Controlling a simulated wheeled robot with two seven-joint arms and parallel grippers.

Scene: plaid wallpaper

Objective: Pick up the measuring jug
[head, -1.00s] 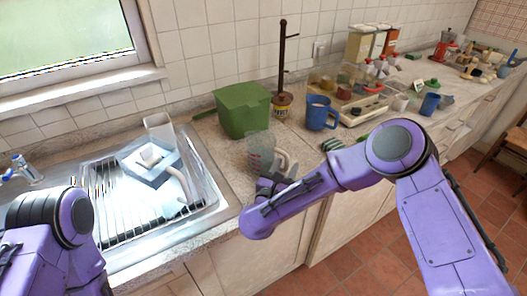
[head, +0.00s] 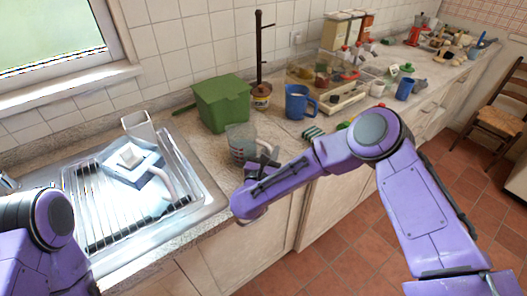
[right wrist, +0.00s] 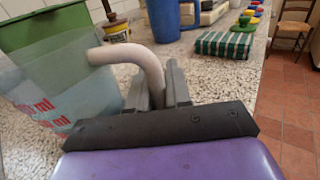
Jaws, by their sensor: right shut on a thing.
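The measuring jug (head: 240,143) is clear with red markings and a pale curved handle. It stands on the counter in front of the green bin, at the right of the sink. In the right wrist view the jug (right wrist: 60,95) is at the left, with its handle (right wrist: 135,58) reaching into my gripper. My right gripper (right wrist: 165,85) is shut on the handle, one finger on each side. In the head view the right gripper (head: 268,158) is partly hidden by my own arm. My left arm shows at the lower left, but its gripper is out of view.
A green bin (head: 222,103) stands just behind the jug. A blue mug (head: 297,101) and a striped cloth (head: 313,133) are to the right. A sink with a draining rack (head: 110,215) is at the left. The counter's front edge is near the gripper.

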